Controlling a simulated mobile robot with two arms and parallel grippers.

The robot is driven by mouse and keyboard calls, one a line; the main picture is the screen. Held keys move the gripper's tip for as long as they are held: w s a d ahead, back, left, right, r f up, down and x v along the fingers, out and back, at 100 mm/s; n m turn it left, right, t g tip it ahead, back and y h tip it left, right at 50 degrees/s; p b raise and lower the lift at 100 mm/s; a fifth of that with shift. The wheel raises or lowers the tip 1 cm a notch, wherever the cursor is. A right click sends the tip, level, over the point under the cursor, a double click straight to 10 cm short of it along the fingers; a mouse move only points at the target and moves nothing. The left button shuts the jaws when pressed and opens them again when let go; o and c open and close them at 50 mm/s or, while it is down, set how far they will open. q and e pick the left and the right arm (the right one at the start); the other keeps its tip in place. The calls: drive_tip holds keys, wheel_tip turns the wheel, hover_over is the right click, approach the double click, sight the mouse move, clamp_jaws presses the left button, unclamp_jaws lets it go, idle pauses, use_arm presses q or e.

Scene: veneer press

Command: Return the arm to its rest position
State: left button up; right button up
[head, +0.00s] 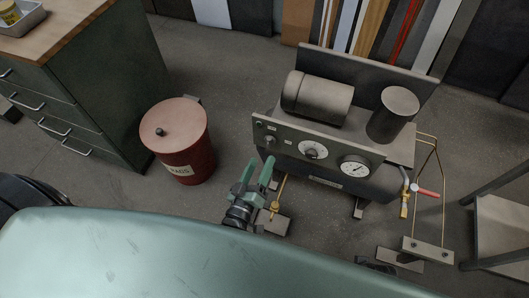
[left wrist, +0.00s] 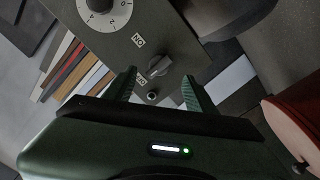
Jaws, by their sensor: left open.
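My left gripper (head: 258,172) is in the lower middle of the head view, its green fingers apart and nothing between them. It appears in front of the left end of the machine's control panel (head: 287,143). In the left wrist view, my left gripper's fingers (left wrist: 159,88) stand open, with a small dark rotary knob (left wrist: 158,65) and a small round button or socket (left wrist: 152,96) on the panel seen between them. Whether the fingers touch the panel cannot be told. A numbered dial (left wrist: 97,12) shows at the upper left there. My right gripper is not in view.
A red lidded bin (head: 183,155) labelled RAGS stands left of the gripper. A green drawer cabinet (head: 100,85) is at the upper left. The machine has a tank (head: 318,97), a gauge (head: 355,167) and a red-handled valve (head: 424,191). A metal stand (head: 500,225) is at the right.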

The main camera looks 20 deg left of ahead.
use_arm(q)
drive_tip(key=shift+s, duration=0.55)
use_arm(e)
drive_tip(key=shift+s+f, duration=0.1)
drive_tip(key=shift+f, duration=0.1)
use_arm(q)
drive_tip(key=s+d+f+m+g+h, duration=0.2)
drive_tip(key=s+f+m+g, duration=0.3)
drive_tip(key=f+m+g, duration=0.45)
drive_tip(key=s+a+f+g+y+p, duration=0.1)
drive_tip(key=s+p, duration=0.4)
drive_tip(key=s, duration=0.5)
drive_tip(key=s+a+f+g+p, duration=0.4)
drive_tip(key=s+a+f+p, duration=0.1)
drive_tip(key=s, duration=0.4)
drive_tip(key=s+a+f+g+y+p, duration=0.1)
drive_tip(key=s+a+p, duration=0.4)
drive_tip(key=s, duration=0.5)
wheel_tip(320, 180, down, 2)
drive_tip(key=shift+s+f+g+y+p, duration=0.1)
drive_tip(key=shift+s+g+y+p, duration=0.25)
drive_tip(key=shift+g+p, duration=0.55)
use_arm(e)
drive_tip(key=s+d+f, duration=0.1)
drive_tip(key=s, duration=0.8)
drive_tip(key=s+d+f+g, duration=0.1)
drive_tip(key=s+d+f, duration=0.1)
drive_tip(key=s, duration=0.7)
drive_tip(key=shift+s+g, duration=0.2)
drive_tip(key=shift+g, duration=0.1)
